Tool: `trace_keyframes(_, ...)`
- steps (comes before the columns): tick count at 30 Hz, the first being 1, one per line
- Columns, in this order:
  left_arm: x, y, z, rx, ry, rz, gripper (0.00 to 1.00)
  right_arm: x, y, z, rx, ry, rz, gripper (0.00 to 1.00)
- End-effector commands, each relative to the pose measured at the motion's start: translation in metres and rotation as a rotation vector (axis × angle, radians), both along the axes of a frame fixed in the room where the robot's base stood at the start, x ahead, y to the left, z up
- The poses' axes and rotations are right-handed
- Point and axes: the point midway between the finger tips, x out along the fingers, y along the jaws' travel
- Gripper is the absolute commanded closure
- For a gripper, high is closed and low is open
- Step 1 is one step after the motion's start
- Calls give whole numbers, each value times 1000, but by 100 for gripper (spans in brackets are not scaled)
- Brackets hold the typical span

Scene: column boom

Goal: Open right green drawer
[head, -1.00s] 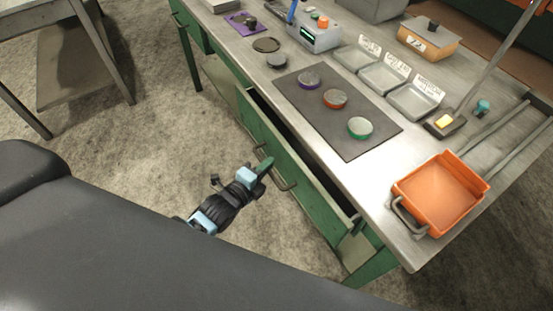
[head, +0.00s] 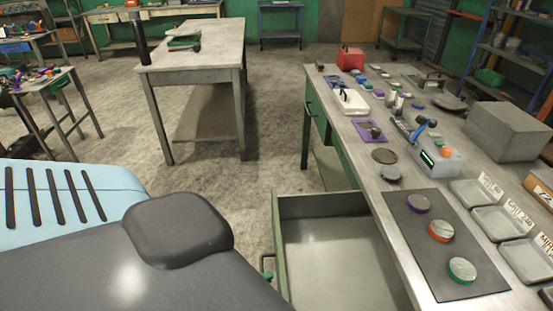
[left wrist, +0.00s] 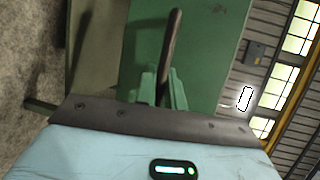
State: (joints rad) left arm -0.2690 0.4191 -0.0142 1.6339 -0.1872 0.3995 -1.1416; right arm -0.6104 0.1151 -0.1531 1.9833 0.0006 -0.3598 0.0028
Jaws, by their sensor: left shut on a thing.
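The green drawer (head: 280,243) is pulled well out from under the right-hand workbench. Its pale, bare inside shows in the head view. My left gripper (head: 267,265) shows only as a small green tip at the outer side of the drawer front; my dark body hides the rest. In the left wrist view, my gripper's green fingers (left wrist: 163,92) are shut on the dark bar handle (left wrist: 172,45), against the green drawer front (left wrist: 213,50). My right gripper is in neither view.
The workbench top (head: 402,178) holds a dark mat (head: 415,265) with several round tins, grey trays (head: 478,193), and a grey box (head: 505,130). Another table (head: 200,52) stands back left. Clear floor (head: 255,165) lies between it and the drawer.

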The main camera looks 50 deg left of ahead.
Motion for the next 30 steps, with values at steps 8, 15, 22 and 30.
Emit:
trace_keyframes(8,-3,3,0,0,-1,2,100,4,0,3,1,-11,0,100)
trace_keyframes(15,-3,3,0,0,0,2,78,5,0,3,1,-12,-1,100)
trace_keyframes(22,-3,3,0,0,0,1,68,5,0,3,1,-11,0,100)
trace_keyframes(30,-13,5,0,-1,3,2,68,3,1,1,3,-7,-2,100)
